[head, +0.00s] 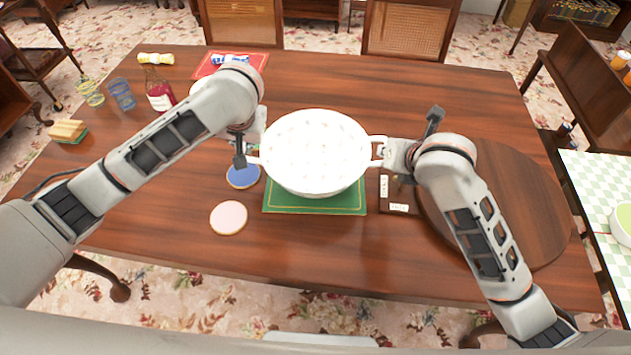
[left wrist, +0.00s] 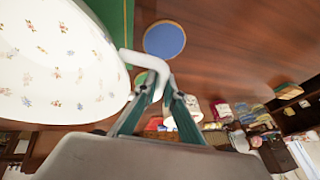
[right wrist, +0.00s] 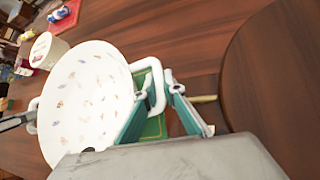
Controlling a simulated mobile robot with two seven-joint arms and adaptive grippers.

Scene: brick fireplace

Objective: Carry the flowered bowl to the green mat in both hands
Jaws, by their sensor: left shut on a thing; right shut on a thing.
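The white flowered bowl (head: 315,150) is upright over the green mat (head: 315,205); the front strip of the mat shows below it. I cannot tell whether its base touches the mat. My left gripper (head: 256,160) is shut on the bowl's left handle, which also shows between its fingers in the left wrist view (left wrist: 150,65). My right gripper (head: 384,152) is shut on the right handle, seen in the right wrist view (right wrist: 155,90). Small flowers dot the bowl (right wrist: 88,95). The bowl hides the rear of the mat.
A blue coaster (head: 243,177) and a pink coaster (head: 229,217) lie left of the mat. A dark box with white tiles (head: 398,195) and a round wooden board (head: 520,205) lie right. A bottle (head: 160,95) and glasses (head: 122,94) stand far left. The table's front is clear.

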